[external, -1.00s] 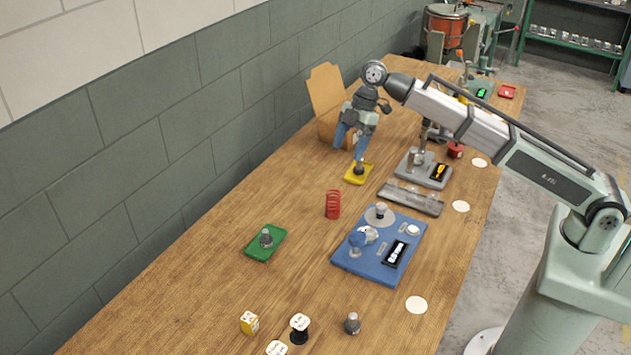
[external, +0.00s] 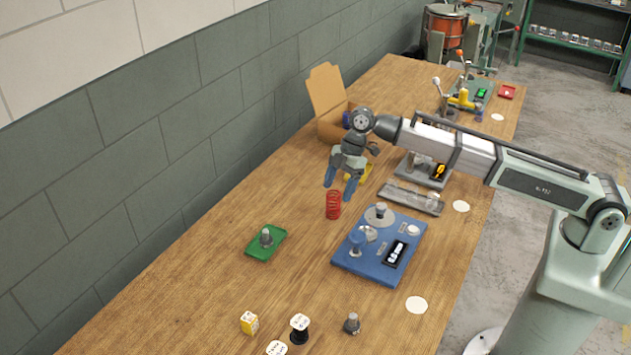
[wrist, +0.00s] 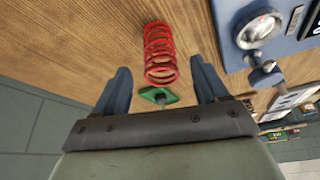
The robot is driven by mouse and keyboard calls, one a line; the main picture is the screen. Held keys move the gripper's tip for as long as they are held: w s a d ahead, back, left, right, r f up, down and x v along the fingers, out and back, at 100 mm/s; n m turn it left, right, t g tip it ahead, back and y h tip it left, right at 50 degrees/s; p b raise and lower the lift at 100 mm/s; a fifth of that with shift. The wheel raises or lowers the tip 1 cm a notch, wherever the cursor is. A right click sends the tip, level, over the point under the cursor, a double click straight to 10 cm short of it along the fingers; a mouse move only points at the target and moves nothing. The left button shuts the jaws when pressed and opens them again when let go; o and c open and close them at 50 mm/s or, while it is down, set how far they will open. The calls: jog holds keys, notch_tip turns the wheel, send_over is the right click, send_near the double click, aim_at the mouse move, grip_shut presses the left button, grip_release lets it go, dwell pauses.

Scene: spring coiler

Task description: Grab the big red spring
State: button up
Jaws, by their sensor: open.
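The big red spring (external: 333,208) stands upright on the wooden table, left of the blue machine plate. My gripper (external: 338,190) is open, with its blue fingers just above the spring and pointing down. In the wrist view, the red spring (wrist: 160,55) shows ahead of and between the two blue fingers of my gripper (wrist: 160,80). Nothing is held. I cannot tell from these views whether a finger touches the spring.
The blue plate (external: 358,264) with knobs and a display lies right of the spring. A green tray (external: 258,254) with a grey peg lies front left. A cardboard box (external: 328,128) and a yellow pad stand behind my gripper. Bare table lies left of the spring.

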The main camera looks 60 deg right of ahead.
aim_at(329, 215)
jog(key=shift+x, duration=2.8)
jog(key=c, duration=1.2)
jog(key=shift+o, duration=0.2)
jog(key=shift+r, duration=0.1)
